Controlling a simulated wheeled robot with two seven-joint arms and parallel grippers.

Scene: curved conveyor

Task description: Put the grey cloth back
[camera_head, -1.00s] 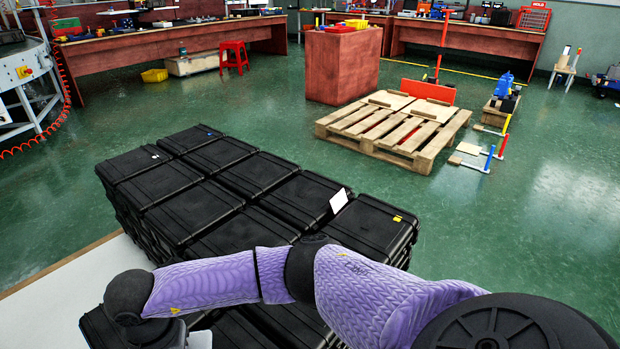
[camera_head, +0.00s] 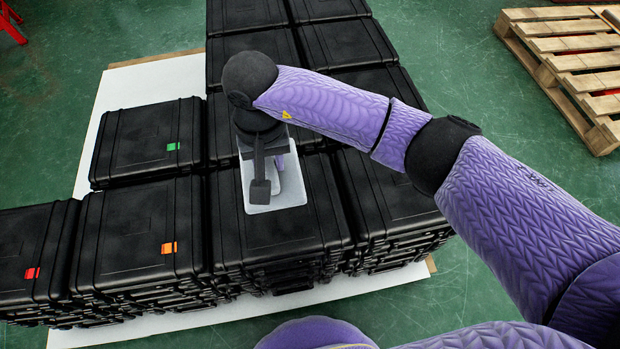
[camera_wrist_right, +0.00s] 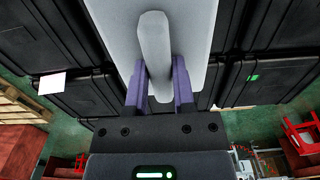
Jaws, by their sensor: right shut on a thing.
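The grey cloth (camera_head: 294,192) is a pale grey rectangular sheet under my right gripper (camera_head: 272,180), over the top of a black case near the middle of the head view. In the right wrist view the cloth (camera_wrist_right: 203,30) spreads beyond the jaws, with a raised fold between the purple fingers. The right gripper (camera_wrist_right: 160,85) is shut on that fold. The gripper hides part of the cloth, and I cannot tell whether the cloth touches the case. My left gripper is not in view.
Black cases (camera_head: 147,141) stand in several stacks on a white base (camera_head: 90,160). Some carry green, orange or red tags. The stacks differ in height. A wooden pallet (camera_head: 560,45) lies at upper right. Green floor (camera_head: 450,40) is clear between it and the stacks.

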